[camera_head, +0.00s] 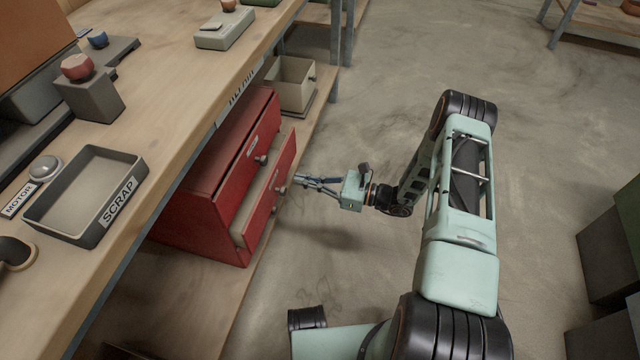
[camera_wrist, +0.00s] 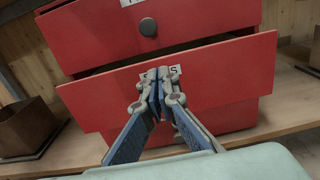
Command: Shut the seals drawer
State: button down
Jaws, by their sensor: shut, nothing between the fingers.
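The red drawer cabinet (camera_head: 205,185) stands on the low shelf under the workbench. Its lower drawer (camera_head: 268,190) is pulled partly out, and its light inner side shows at the gap. In the wrist view the lower drawer front (camera_wrist: 215,85) stands out from the cabinet, with a dark gap above it.
The upper drawer (camera_wrist: 150,28) has a dark round knob and sits further back. An open beige bin (camera_head: 290,85) stands beyond the cabinet on the shelf. The SCRAP tray (camera_head: 85,195) lies on the bench above.

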aim_at(273, 173)
jog(key=b+x, duration=0.1)
jog(key=x, duration=0.4)
jog(key=shift+w+a, duration=0.1)
jog(key=shift+a, duration=0.25)
jog(key=shift+a, duration=0.1)
jog(key=shift+b+x, duration=0.3)
jog(key=shift+x, duration=0.9)
jog(key=shift+f, duration=0.1)
